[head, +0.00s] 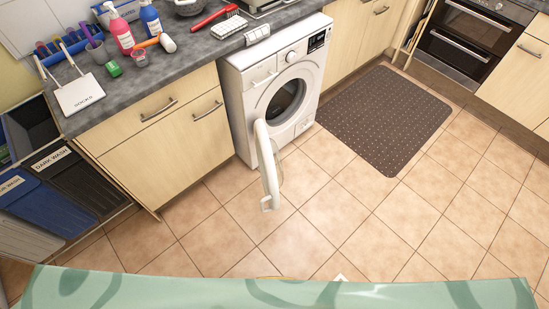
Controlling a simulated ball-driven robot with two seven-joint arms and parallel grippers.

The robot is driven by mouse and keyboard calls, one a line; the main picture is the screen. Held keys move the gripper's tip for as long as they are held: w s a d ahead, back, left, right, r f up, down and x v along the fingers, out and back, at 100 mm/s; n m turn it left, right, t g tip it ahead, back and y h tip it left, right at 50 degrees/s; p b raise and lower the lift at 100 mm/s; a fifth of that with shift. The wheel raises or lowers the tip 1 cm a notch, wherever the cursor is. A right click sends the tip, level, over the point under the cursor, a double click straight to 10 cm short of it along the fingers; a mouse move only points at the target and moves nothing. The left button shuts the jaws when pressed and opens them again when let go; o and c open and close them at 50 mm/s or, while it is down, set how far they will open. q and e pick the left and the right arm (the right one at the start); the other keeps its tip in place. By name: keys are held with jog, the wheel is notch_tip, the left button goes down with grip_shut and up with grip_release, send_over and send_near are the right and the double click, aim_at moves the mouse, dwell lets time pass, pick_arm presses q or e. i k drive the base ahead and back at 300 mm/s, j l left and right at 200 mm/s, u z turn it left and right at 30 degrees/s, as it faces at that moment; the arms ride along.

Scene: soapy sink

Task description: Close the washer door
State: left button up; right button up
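The white washer (239,108) stands under the counter, between wooden cabinets. Its round door (268,165) is wide open, swung out from the left side of the opening, and is seen nearly edge-on over the tiled floor. The dark drum opening (287,101) is exposed. Neither of my grippers shows in the head view, and nothing visible touches the door.
A pale green patterned surface (180,291) spans the bottom edge, with a small unclear white tip behind it. Tiled floor (340,225) is clear around the door. A dark mat (385,118) lies right of the washer. Laundry bins (85,185) stand left.

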aim_at(265, 158)
jog(key=i+j+z, duration=0.2)
jog(key=j, duration=0.25)
jog(key=j+z, duration=0.15)
jog(key=j, duration=0.25)
jog(key=i+j+z, duration=0.2)
jog(key=j, duration=0.3)
jog(key=k+j+u, duration=0.15)
jog(key=k+j, duration=0.35)
jog(key=k, duration=0.15)
